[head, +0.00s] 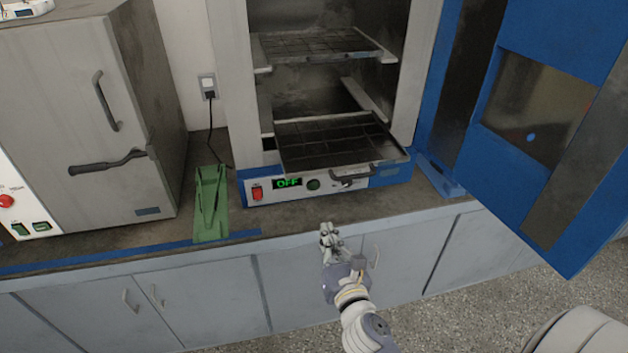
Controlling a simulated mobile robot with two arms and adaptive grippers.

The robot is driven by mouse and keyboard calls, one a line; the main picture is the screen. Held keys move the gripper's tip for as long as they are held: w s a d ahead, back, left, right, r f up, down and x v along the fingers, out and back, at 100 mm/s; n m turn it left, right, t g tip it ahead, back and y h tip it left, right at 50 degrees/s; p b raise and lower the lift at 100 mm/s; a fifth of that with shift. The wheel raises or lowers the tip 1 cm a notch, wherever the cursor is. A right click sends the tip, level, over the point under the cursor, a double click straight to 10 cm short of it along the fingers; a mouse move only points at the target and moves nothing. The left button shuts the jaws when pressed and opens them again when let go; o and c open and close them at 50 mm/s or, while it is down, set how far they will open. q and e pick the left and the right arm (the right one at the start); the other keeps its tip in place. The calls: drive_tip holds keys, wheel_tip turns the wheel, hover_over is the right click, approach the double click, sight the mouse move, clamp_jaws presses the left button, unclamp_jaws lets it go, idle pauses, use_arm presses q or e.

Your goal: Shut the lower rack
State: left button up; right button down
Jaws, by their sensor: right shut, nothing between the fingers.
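The lower rack (336,140) is a dark wire tray. It is pulled out past the front of the open blue and white oven (257,191), above its control panel. A dark handle (353,172) shows at the rack's front edge. My right gripper (327,230) is shut and empty. In the picture it is below the rack, by the counter's front edge, apart from the rack. My left gripper is not in view.
The blue oven door (556,115) stands wide open at the right. An upper rack (318,44) sits inside the oven. A green stand (210,205) and a grey oven (83,110) are at the left. Grey cabinets (210,303) are below the counter.

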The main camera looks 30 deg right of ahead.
use_arm(q)
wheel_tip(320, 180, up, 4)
drive_tip(key=p, duration=0.3)
drive_tip(key=shift+p, duration=0.35)
use_arm(e)
drive_tip(key=w+d+r, duration=0.1)
drive_tip(key=w+d, duration=0.1)
drive_tip(key=w, duration=0.4)
drive_tip(key=w+d+r+n, duration=0.1)
drive_tip(key=w+d+r, duration=0.1)
drive_tip(key=w, duration=0.5)
drive_tip(key=shift+w+r+t, duration=0.2)
drive_tip(key=shift+r+t, duration=0.1)
drive_tip(key=shift+t, duration=0.1)
